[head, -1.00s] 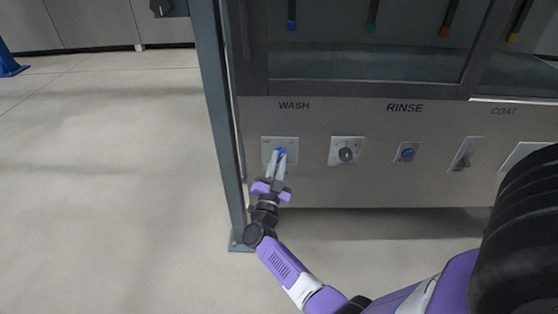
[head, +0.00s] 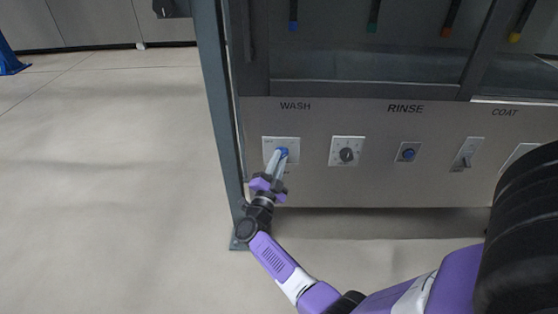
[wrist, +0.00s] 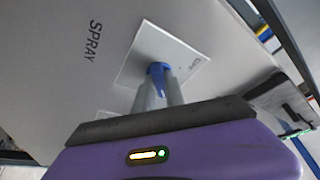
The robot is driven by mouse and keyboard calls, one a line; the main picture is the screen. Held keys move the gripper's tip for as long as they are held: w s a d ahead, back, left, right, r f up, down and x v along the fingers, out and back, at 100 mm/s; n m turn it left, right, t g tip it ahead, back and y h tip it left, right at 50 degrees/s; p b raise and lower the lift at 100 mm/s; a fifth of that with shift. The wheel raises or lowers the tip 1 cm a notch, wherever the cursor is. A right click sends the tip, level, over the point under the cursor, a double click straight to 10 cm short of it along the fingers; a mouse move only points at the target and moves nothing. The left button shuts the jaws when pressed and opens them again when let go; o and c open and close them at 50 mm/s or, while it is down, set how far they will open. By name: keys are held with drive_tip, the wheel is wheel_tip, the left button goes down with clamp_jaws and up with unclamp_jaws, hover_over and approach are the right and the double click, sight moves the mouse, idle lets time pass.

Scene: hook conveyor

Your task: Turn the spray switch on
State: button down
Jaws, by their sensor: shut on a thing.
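The spray switch (head: 283,151) is a small blue handle on a white square plate (head: 271,145) below the WASH lettering. In the wrist view the blue handle (wrist: 157,70) stands out from its white plate (wrist: 138,62), with the word SPRAY on the panel beside it. My gripper (head: 280,157) reaches up to it from below. Its two grey fingers (wrist: 160,86) are closed around the blue handle, one on each side. The fingers hide part of the handle and plate, and the small print on the plate is too small to read surely.
A grey upright post (head: 222,110) stands close left of my gripper.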

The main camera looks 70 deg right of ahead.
drive_tip(key=c, duration=1.4)
unclamp_jaws()
drive_tip(key=p+v, duration=0.1)
drive_tip(key=v, duration=0.6)
drive_tip(key=shift+a+f, duration=0.15)
drive_tip(key=shift+a, duration=0.25)
